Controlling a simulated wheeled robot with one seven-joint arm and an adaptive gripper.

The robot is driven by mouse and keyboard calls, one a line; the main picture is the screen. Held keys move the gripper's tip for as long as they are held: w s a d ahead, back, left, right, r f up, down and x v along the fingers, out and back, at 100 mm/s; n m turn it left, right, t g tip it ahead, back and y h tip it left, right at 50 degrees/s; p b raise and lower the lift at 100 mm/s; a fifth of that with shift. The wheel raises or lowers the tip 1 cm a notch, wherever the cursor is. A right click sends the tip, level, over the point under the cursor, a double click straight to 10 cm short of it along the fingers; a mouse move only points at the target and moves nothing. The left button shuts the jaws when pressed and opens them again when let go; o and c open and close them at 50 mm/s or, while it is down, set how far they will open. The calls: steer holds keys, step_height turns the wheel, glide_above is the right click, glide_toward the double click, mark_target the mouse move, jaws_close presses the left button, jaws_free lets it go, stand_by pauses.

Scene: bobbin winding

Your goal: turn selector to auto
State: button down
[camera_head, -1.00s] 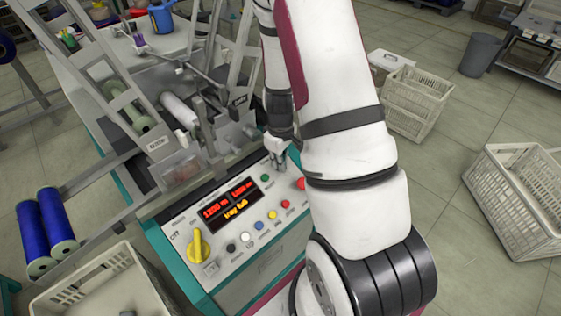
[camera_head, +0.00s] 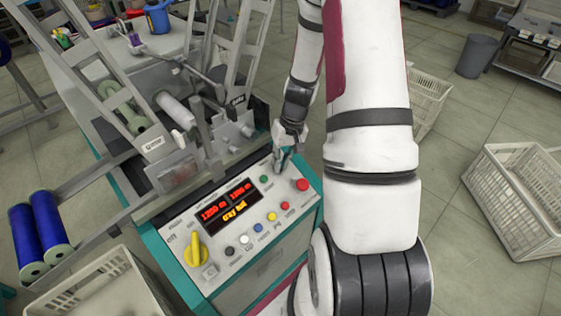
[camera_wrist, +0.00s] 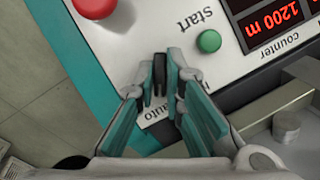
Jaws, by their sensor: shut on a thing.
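The selector (camera_wrist: 160,72) is a small black knob on the white control panel (camera_head: 222,249), with an "auto" label beside it and a second label partly hidden by a finger. My gripper (camera_wrist: 160,78) has its two fingertips on either side of the knob and is shut on it. In the head view my gripper (camera_head: 281,164) reaches down to the panel's upper right part and hides the selector. Because the fingers cover it, I cannot tell exactly which label the knob points to.
A green start button (camera_wrist: 209,41) and a red button (camera_wrist: 94,7) sit close to the fingers. The panel also carries a lit display (camera_head: 229,203), a yellow rotary switch (camera_head: 195,249) and several coloured buttons. The winder's metal frame (camera_head: 195,150) rises behind the panel.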

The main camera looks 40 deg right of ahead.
stand_by(0.5)
steer(key=c, duration=1.7)
jaws_free()
steer(key=v, duration=1.2)
steer(key=s+a+r+n+t+h+p, duration=0.1)
steer(key=s+a+r+p, duration=0.2)
steer(key=a+r, duration=0.55)
steer(key=s+a+r+n+p, duration=0.25)
steer(key=a+r, duration=0.25)
steer(key=r, duration=0.6)
steer(key=s+a+r+p, duration=0.2)
steer(key=s+a+r, duration=0.1)
steer(key=s+r, duration=0.1)
steer(key=s+a+r+n+t+p, duration=0.1)
steer(key=s+a+r+p, duration=0.1)
steer(key=s, duration=0.4)
steer(key=s+a+r+t+h+p, duration=0.1)
steer(key=s+a+r+p, duration=0.1)
steer(key=s+r, duration=0.3)
steer(key=shift+s+a+r+n, duration=0.15)
steer(key=shift+s+a, duration=0.15)
steer(key=shift+a, duration=0.1)
steer(key=shift+s+a+r+n, duration=0.15)
steer(key=shift+s+a, duration=0.15)
steer(key=shift+a, duration=0.15)
